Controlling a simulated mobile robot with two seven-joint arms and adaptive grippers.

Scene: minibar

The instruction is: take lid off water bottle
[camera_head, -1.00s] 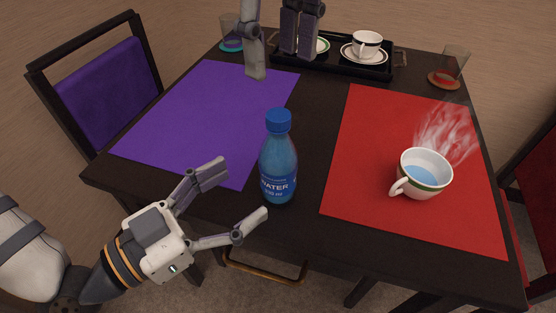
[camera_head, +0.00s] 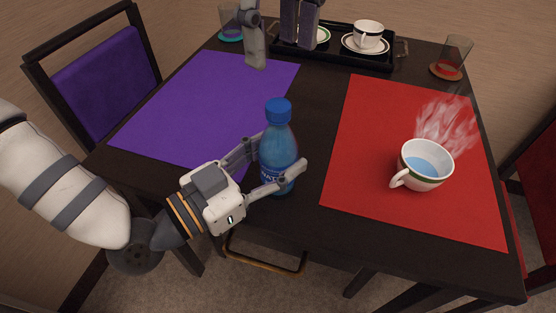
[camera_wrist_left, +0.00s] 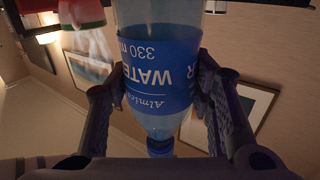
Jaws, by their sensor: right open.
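The water bottle (camera_head: 279,140), blue with a WATER label, stands upright near the table's front edge between the two mats. Its blue lid (camera_head: 278,110) is on top; in the left wrist view the bottle (camera_wrist_left: 158,70) appears upside down, with the lid (camera_wrist_left: 160,147) at the bottom. My left gripper (camera_head: 281,155) has one finger on each side of the bottle's body, below the lid. The fingers appear to touch the label's sides. My right gripper (camera_head: 277,55) is open and empty at the table's far side, its upper part out of frame.
A steaming white cup (camera_head: 424,168) stands on the red mat (camera_head: 400,215). A black tray (camera_head: 345,58) with cups and saucers is at the back, glasses (camera_head: 455,57) (camera_head: 231,22) on either side. The purple mat (camera_head: 215,105) is empty.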

